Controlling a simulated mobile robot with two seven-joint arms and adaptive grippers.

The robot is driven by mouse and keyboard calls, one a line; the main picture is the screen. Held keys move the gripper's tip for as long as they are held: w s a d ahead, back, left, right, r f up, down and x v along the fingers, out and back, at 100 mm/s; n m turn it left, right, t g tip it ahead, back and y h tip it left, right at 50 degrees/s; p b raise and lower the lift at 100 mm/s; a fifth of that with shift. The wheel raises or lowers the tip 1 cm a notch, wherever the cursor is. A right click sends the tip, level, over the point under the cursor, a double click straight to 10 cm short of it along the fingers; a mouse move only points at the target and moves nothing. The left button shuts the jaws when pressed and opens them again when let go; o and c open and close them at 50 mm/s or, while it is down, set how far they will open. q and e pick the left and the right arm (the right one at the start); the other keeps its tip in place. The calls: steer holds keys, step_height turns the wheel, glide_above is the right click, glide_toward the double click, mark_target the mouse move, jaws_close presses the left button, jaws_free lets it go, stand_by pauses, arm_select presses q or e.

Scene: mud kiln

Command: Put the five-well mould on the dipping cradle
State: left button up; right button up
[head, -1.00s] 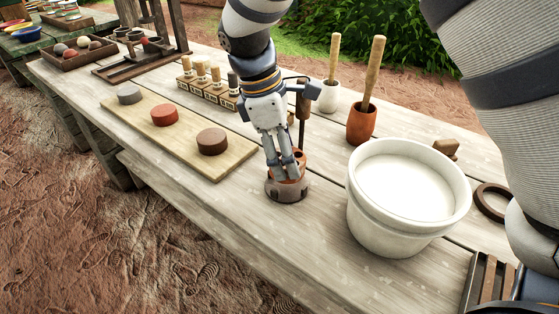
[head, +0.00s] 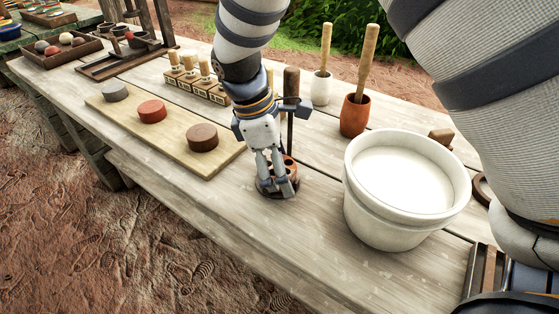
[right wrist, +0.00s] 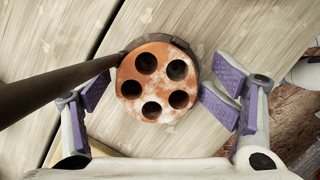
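The five-well mould (right wrist: 156,80) is a reddish-brown disc with white smears and several round holes. The post crosses the left of the right wrist view as a dark rod (right wrist: 50,88). My right gripper (right wrist: 158,97) is open, with purple pads on either side of the mould; the right pad looks close to the base rim, contact unclear. In the head view this gripper (head: 279,185) partly hides the mould. My left gripper is not in view.
A board (head: 170,143) with three clay discs lies left. Stamps (head: 197,80) and pots with wooden-handled tools (head: 355,118) stand behind.

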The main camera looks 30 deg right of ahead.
steer(key=shift+w+r, duration=0.1)
steer(key=shift+r, duration=0.15)
steer(key=v, duration=1.3)
